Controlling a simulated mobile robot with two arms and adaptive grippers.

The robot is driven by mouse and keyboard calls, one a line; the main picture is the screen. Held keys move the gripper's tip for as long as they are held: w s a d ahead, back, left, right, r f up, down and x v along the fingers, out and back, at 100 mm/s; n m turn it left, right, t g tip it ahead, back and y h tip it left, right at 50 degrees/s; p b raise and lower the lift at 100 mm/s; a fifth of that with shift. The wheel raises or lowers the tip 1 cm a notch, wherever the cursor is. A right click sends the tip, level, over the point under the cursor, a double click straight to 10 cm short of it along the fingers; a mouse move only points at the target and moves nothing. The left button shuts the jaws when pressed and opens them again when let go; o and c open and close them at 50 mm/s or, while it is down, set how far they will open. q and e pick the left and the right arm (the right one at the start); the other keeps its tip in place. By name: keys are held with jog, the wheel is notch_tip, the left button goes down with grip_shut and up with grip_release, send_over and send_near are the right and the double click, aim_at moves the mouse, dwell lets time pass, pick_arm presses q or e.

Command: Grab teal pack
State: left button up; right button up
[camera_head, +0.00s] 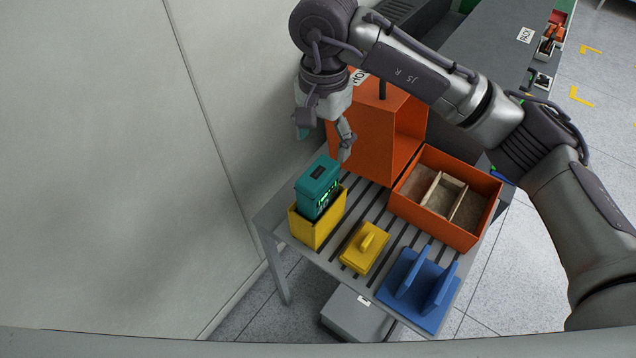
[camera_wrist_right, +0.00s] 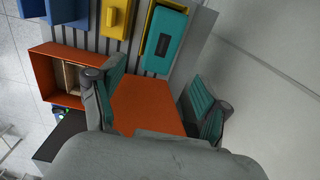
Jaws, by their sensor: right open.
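The teal pack (camera_head: 318,187) stands upright in a yellow open-topped holder (camera_head: 318,227) at the left end of the slatted table. Its upper part sticks out above the rim. In the right wrist view the teal pack (camera_wrist_right: 165,40) shows from above, with a dark patch on its top, inside the yellow holder (camera_wrist_right: 148,28). My right gripper (camera_head: 325,140) is open and empty, above and behind the pack, beside the orange box. In the wrist view its two teal-padded fingers (camera_wrist_right: 157,98) are spread apart, with the pack beyond them. My left gripper is not in view.
A tall orange box (camera_head: 365,135) stands close behind the pack. An orange bin with dividers (camera_head: 411,217) is to its right. A yellow lid with a handle (camera_head: 363,252) and a blue stand (camera_head: 433,306) sit at the front. A wall rises on the left.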

aim_at(319, 172)
jog(key=f, duration=0.3)
jog(key=s+f+p, duration=0.1)
jog(key=f, duration=0.1)
jog(key=shift+s+f+p, duration=0.1)
jog(key=shift+f+p, duration=0.2)
jog(key=shift+f, duration=0.1)
jog(key=f+p, duration=0.2)
jog(key=f, duration=0.1)
jog(key=shift+a, duration=0.3)
notch_tip(319, 172, down, 3)
jog(key=shift+s+a+r+p, duration=0.1)
jog(key=shift+a+r+p, duration=0.1)
jog(key=shift+p, duration=0.25)
jog(key=shift+d+f, duration=0.1)
jog(key=shift+f, duration=0.4)
jog(key=c, duration=1.3)
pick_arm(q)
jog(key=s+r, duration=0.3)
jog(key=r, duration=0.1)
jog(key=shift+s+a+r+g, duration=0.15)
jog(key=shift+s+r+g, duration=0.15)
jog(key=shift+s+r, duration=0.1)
pick_arm(e)
jog(key=shift+r, duration=0.1)
grip_shut()
